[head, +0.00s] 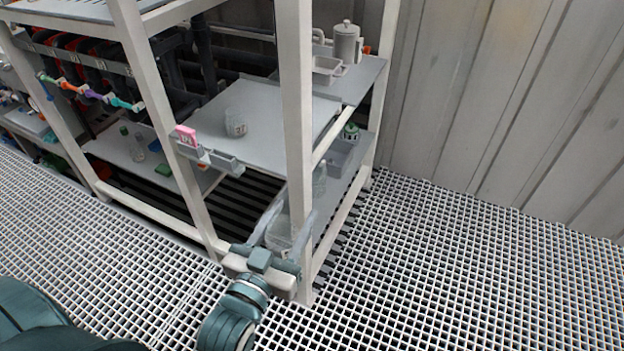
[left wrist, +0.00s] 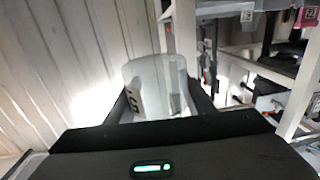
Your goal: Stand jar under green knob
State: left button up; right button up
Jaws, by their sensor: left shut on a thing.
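My left gripper (head: 294,215) is at the front corner post of the rack, low over the grating. It is shut on a clear glass jar (head: 279,236), partly hidden by the gripper. In the left wrist view the jar (left wrist: 158,86) stands between the two fingers with a dark-marked white label on its side. A row of coloured knobs is at the rack's left: a green one (head: 44,76), then orange, purple and a teal one (head: 122,103). The space below them is partly hidden by the rack frame. My right gripper is not in view.
A pink tag (head: 186,135) and small grey bins sit at the front rail. White posts (head: 299,100) stand close to my gripper. The grating floor (head: 450,270) at right is clear.

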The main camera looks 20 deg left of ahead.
pick_arm(q)
jog(key=w+d+r+m+g+h, duration=0.2)
jog(key=w+d+m+g+h, duration=0.2)
jog(key=d+h, duration=0.4)
jog(key=w+d+r+m+g+h, duration=0.2)
jog(key=w+d+m+g+h, duration=0.3)
jog(key=d+m+h, duration=0.3)
jog(key=shift+d+m+g, duration=0.3)
jog(key=shift+d+g, duration=0.1)
jog(key=shift+d, duration=0.6)
jog(key=shift+w, duration=0.1)
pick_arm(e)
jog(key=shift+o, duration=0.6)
